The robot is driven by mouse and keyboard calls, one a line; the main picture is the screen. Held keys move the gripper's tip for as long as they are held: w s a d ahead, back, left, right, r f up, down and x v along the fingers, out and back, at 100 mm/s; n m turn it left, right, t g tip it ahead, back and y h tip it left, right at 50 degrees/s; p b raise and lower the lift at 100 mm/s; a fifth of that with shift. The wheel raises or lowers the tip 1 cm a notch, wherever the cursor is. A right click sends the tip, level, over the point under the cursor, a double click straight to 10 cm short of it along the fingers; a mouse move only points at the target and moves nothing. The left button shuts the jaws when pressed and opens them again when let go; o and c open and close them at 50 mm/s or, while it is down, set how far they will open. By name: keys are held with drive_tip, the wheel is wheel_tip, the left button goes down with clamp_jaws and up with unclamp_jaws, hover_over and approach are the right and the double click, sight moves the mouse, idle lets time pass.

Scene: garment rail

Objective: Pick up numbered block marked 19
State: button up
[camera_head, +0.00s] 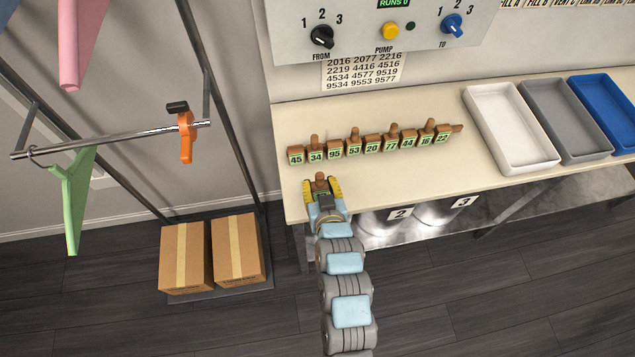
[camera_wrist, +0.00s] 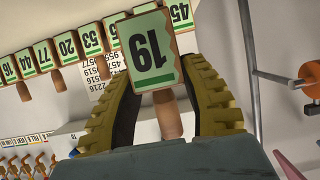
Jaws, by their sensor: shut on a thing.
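The block marked 19 (camera_wrist: 151,50) is a wooden block with a green label and a peg, seen upside down in the wrist view. My gripper (camera_wrist: 160,100) is shut on it, with the yellow fingers on either side of its peg. In the head view my gripper (camera_head: 322,190) is at the table's front left edge, and the brown block (camera_head: 320,178) shows between its fingers. I cannot tell from the head view how far above the table it is.
A row of numbered blocks (camera_head: 353,148) stands on the table (camera_head: 420,120) behind my gripper. White (camera_head: 555,161), grey and blue trays sit at the right. A garment rail (camera_head: 110,139) with an orange clamp (camera_head: 186,138) and two cardboard boxes (camera_head: 238,250) are at the left.

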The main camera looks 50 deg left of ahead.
drive_tip(key=d+r, duration=0.1)
drive_tip(key=s+d+r+p, duration=0.1)
drive_tip(key=r, duration=0.1)
drive_tip(key=s+d+r+p, duration=0.1)
drive_tip(key=shift+d+r, duration=0.25)
drive_tip(key=shift+d, duration=0.05)
drive_tip(key=p, duration=0.7)
approach(322, 183)
drive_tip(key=shift+s+d+r, duration=0.15)
drive_tip(key=shift+s+d, duration=0.05)
drive_tip(key=shift+d, duration=0.45)
